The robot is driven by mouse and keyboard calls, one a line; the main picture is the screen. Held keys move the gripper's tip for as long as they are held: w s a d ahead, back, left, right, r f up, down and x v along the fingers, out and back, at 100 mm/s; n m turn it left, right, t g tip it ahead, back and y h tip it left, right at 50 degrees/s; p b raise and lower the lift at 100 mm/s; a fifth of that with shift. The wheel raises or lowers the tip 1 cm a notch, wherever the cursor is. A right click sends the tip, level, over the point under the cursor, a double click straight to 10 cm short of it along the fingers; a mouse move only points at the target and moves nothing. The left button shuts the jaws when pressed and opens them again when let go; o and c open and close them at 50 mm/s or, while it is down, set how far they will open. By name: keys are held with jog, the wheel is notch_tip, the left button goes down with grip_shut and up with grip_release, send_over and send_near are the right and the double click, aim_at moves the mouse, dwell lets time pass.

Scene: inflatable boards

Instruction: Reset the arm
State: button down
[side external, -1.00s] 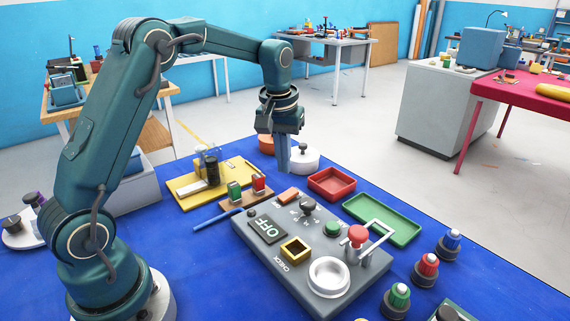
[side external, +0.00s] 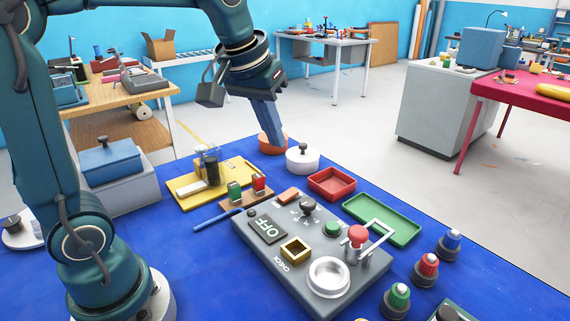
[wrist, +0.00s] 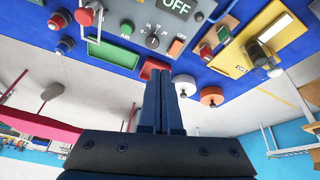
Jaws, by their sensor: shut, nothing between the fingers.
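My gripper (side external: 268,125) is shut with nothing between its fingers. It hangs tilted in the air above the back of the blue table (side external: 150,240), near an orange round pot (side external: 268,146) and a white lidded pot (side external: 302,160). In the wrist view the two closed fingers (wrist: 164,100) lie side by side. The grey control panel (side external: 345,297) stands in front, to the right of my arm's base, with a sign reading OFF (side external: 268,228).
A red tray (side external: 332,183) and a green tray (side external: 383,220) lie behind the panel. A red knob with a metal bar (side external: 376,228) rises from the panel. Coloured plugs (side external: 425,269) stand at the right. A yellow board (side external: 190,184) lies left of the pots.

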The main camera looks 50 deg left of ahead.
jog(key=s+d+f+m, duration=0.2)
jog(key=s, duration=0.4)
jog(key=s+d+f+m+t, duration=0.1)
jog(key=s+d+f, duration=0.1)
jog(key=s, duration=0.5)
jog(key=shift+s+d+f+m+h, duration=0.15)
jog(key=shift+s+f+m+h, duration=0.2)
jog(key=shift+f, duration=0.45)
jog(key=shift+w, duration=0.1)
